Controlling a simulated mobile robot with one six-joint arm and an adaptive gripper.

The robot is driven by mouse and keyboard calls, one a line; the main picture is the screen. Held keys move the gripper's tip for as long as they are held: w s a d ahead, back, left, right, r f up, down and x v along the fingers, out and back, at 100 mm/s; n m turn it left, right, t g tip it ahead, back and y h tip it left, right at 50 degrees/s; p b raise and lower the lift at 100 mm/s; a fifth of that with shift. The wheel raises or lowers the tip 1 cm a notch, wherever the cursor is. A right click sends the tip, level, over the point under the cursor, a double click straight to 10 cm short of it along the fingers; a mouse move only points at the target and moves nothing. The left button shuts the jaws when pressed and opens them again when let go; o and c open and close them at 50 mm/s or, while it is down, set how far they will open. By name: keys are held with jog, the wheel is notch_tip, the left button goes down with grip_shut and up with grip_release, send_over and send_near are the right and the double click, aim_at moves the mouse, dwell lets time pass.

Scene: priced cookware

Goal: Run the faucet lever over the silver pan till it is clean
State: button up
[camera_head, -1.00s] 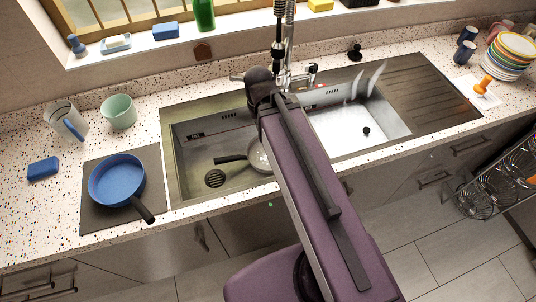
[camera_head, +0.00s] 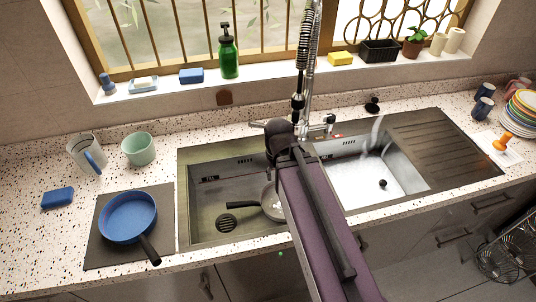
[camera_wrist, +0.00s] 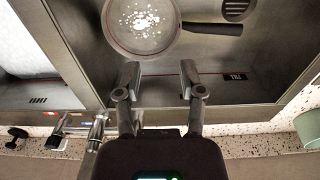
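The silver pan (camera_head: 271,203) lies in the left sink basin with its dark handle pointing left; my arm partly covers it in the head view. In the wrist view the pan (camera_wrist: 118,42) has white specks on its inner bottom and its handle points right. My gripper (camera_wrist: 159,78) is open and empty, its two fingers apart beside the pan's rim. The head view hides its fingers behind my arm. The faucet (camera_head: 304,90) stands behind the sink, with a lever (camera_head: 330,122) at its right; chrome faucet parts (camera_wrist: 97,130) show lower left in the wrist view.
The right basin (camera_head: 405,185) is bright, with pale streaks above it. A blue pan (camera_head: 128,214) sits on a dark mat (camera_head: 103,257) at left, near a green pot (camera_head: 138,150). A green bottle (camera_head: 228,57) and a yellow sponge (camera_head: 341,58) stand on the sill.

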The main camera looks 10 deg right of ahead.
jog(key=w+r+m+t+p, duration=0.1)
jog(key=w+r+m+p, duration=0.25)
jog(key=w, duration=0.25)
jog(key=w+r+m+p, duration=0.2)
jog(key=w+m, duration=0.3)
notch_tip(320, 180, up, 7)
jog(key=m+t+p, duration=0.1)
jog(key=m+p, duration=0.6)
jog(key=m, duration=0.4)
send_over(255, 124)
jog(key=s, duration=0.2)
jog(key=shift+w+d+f+n+b, duration=0.1)
jog(key=shift+w+f+n+b, duration=0.1)
jog(key=shift+n+b, duration=0.1)
jog(key=f+b, duration=0.4)
jog(key=w+f+b, duration=0.1)
jog(key=f+b, duration=0.4)
jog(key=w+f+b, duration=0.1)
jog(key=f+b, duration=0.3)
jog(key=shift+w+d+f+b, duration=0.1)
jog(key=shift+w+f+b, duration=0.15)
jog(key=shift+b, duration=0.05)
jog(key=shift+r, duration=0.15)
